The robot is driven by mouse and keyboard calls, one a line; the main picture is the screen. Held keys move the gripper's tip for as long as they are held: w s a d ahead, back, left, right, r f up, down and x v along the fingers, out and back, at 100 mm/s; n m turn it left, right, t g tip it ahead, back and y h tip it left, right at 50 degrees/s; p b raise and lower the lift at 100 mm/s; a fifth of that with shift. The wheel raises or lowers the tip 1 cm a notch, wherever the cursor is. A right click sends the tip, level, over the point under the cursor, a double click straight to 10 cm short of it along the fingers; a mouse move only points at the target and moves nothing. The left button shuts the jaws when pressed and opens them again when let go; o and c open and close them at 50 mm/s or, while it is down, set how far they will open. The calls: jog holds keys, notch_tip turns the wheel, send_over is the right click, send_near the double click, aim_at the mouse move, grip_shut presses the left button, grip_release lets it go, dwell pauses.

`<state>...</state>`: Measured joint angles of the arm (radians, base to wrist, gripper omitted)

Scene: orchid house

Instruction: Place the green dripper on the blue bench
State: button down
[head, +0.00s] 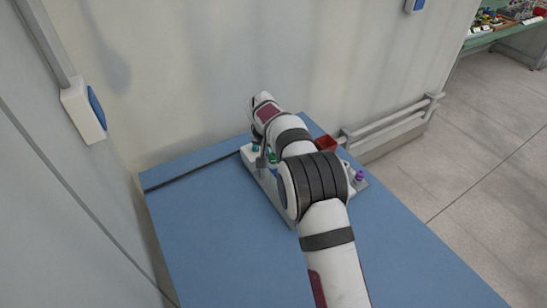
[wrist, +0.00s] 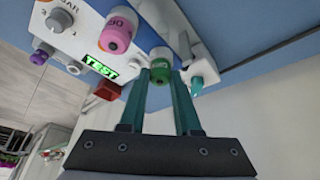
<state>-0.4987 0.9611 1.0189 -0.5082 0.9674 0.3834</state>
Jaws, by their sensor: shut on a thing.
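The green dripper (wrist: 160,66) is a small bottle with a green cap and a pale body. In the wrist view it sits between the teal fingertips of my gripper (wrist: 162,78), which is shut on it. It is at the white device with a lit display (wrist: 101,67); I cannot tell if it still touches it. In the head view a bit of green (head: 271,157) shows beside my wrist. The blue bench (head: 205,230) lies under the device, and my arm covers much of the device.
A pink dripper (wrist: 117,36) is just left of the green one in the wrist view, and a teal-tipped part (wrist: 197,84) is to its right. A red container (head: 326,143) stands at the device's far side. The bench's left front is clear. Walls stand behind and left.

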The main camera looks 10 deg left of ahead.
jog(key=shift+r, duration=0.1)
jog(key=r, duration=0.4)
jog(key=shift+d+r, duration=0.15)
jog(key=shift+d, duration=0.05)
jog(key=s+d+r, duration=0.1)
jog(key=d+r, duration=0.6)
jog(key=d, duration=0.4)
jog(key=s+d+f, duration=0.3)
jog(key=s+d, duration=0.1)
jog(key=d, duration=0.5)
jog(key=s+d+f, duration=0.3)
jog(key=d, duration=0.6)
jog(key=s+d+f, duration=0.3)
jog(key=s+d, duration=0.1)
jog(key=d, duration=0.5)
jog(key=w+a+f, duration=0.2)
jog(key=a, duration=0.1)
jog(key=w+a+f, duration=0.2)
jog(key=a, duration=0.1)
jog(key=w+a+f, duration=0.2)
jog(key=a+f, duration=0.1)
jog(key=shift+f, duration=0.1)
jog(key=shift+w+a+f, duration=0.1)
jog(key=shift+a+f, duration=0.05)
jog(key=shift+f, duration=0.9)
jog(key=shift+w+a+f, duration=0.1)
jog(key=shift+f, duration=0.95)
jog(key=shift+f, duration=0.15)
